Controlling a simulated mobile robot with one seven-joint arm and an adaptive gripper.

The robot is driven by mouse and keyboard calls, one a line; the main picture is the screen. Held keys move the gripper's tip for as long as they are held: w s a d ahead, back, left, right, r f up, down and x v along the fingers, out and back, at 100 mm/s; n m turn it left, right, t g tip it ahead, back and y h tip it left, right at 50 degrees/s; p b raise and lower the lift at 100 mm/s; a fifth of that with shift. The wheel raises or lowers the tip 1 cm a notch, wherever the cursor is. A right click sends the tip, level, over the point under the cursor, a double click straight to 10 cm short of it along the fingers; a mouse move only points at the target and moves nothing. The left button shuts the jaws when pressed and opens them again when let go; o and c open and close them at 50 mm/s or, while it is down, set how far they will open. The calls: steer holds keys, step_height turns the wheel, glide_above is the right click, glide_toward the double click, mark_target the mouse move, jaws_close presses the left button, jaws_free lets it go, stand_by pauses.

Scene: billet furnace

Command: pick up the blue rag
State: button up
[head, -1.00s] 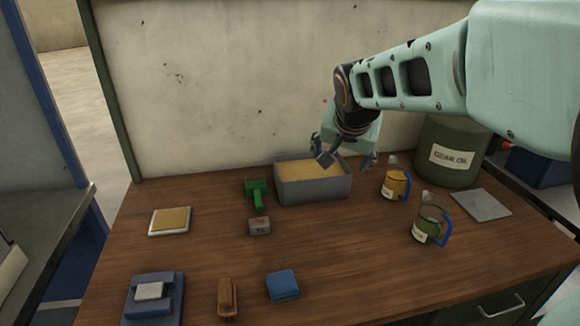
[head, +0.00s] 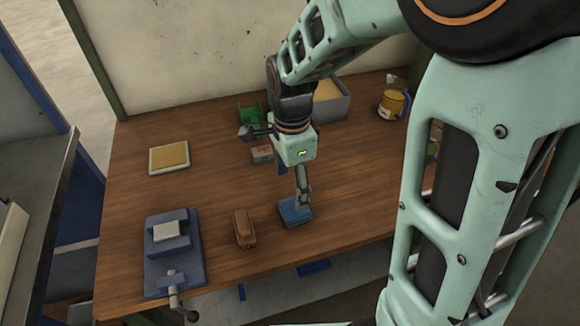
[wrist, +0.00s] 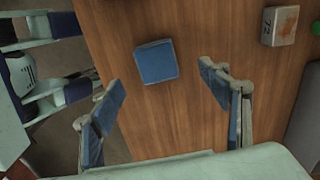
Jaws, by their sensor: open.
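The blue rag (head: 294,211) is a small folded square lying flat on the wooden bench near its front edge. In the wrist view the blue rag (wrist: 156,62) lies beyond the fingertips, roughly centred between them and a little left. My gripper (wrist: 162,82) is open and empty, with blue pads on its two fingers. In the head view my gripper (head: 293,188) points down over the rag, and a finger covers part of it. The fingers appear apart from the rag.
A brown brush (head: 244,229) lies just left of the rag, with a blue vise (head: 172,262) further left. A small marked block (head: 262,155), a green tool (head: 248,117), a grey sand box (head: 341,108) and a yellow mug (head: 392,104) stand behind. The wooden bench (head: 215,190) is clear between them.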

mark_target(295, 211)
step_height(295, 211, down, 3)
steer(key=shift+r, duration=0.1)
steer(key=f, duration=0.3)
steer(key=d+f, duration=0.1)
steer(key=shift+s+f, duration=0.15)
steer(key=shift+s, duration=0.1)
steer(key=shift+a+f, duration=0.1)
steer(key=shift+f, duration=0.35)
steer(key=c, duration=1.3)
steer(key=shift+o, duration=0.2)
steer(key=shift+r+p, duration=0.1)
steer(key=shift+p, duration=0.25)
